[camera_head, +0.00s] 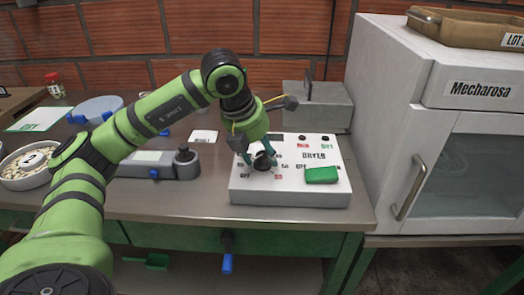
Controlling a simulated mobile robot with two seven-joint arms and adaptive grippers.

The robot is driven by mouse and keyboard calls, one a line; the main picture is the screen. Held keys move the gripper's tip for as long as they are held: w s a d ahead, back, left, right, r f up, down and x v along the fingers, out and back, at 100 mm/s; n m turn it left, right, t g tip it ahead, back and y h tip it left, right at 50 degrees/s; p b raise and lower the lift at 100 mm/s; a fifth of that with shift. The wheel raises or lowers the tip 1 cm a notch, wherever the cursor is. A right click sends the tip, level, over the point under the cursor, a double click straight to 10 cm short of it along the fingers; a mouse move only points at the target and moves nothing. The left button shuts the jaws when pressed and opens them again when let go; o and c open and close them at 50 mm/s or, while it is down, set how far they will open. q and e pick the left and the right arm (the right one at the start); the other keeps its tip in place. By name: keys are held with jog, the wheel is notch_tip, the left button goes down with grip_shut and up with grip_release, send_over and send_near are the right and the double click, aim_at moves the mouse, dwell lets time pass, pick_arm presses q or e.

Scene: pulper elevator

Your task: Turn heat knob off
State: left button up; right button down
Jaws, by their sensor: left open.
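The heat knob (265,160) is a round black dial on the sloped face of a white control box labelled "DRYER" (290,191). Markings such as "OFF" and "50" are printed around it. My left gripper (261,163) points down at the box with its open fingers around or beside the knob. I cannot tell whether the fingers touch it. The gripper and wrist hide part of the knob and the upper left of the panel, so its pointer setting cannot be read. My right gripper is not in view.
A green block-like switch (321,175) sits right of the knob. A grey box (318,107) stands behind the panel. A white cabinet labelled "Mecharosa" (480,90) closes off the right. A grey scale-like device (160,165) lies to the left, and the front table strip is clear.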

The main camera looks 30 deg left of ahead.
pick_arm(q)
jog(key=d+v, duration=0.1)
jog(key=v, duration=1)
jog(key=shift+s+a+r, duration=0.25)
jog(key=shift+a+r, duration=0.15)
jog(key=shift+a, duration=0.1)
